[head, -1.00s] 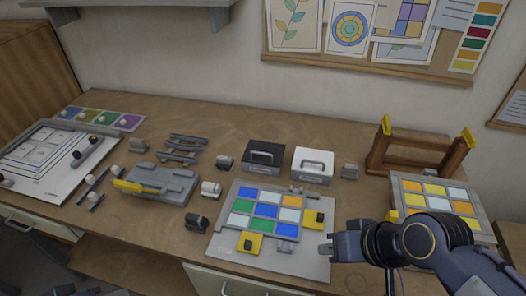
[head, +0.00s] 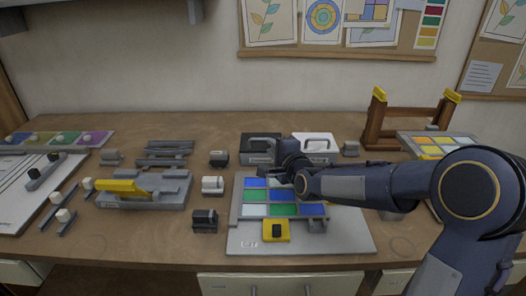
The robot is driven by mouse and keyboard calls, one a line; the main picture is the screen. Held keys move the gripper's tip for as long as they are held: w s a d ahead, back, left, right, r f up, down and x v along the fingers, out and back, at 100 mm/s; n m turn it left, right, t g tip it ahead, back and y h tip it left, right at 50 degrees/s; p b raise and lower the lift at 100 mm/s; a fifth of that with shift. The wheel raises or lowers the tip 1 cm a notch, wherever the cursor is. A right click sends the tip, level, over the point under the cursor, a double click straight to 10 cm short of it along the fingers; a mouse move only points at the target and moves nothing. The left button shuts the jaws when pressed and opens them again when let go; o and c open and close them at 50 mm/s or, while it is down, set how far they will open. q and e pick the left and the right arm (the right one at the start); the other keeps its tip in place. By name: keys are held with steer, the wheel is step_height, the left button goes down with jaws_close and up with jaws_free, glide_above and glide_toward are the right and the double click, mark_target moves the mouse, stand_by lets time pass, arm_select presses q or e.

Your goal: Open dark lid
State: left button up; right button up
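The dark box with its dark lid (head: 254,139) stands at the back of the worktable, left of the white box (head: 318,141). The dark lid is down on its box, with a grey handle on top. My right arm reaches in from the right, across the glass panel. My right gripper (head: 278,174) is just in front of the dark box, over the panel's back edge. Its fingers are small and partly hidden, so I cannot tell whether it is open or touches the box. My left gripper is not in view.
The panel of coloured glass squares (head: 284,210) lies on a grey board (head: 345,235) under my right arm. A grey block with a yellow handle (head: 125,187) lies left. A wooden rack (head: 380,130) stands back right. Bare table lies behind the boxes.

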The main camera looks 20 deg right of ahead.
mark_target(264, 140)
steer(key=p+x, duration=0.1)
steer(key=x, duration=0.6)
steer(key=shift+w+r, duration=0.1)
steer(key=shift+w, duration=0.1)
jaws_close()
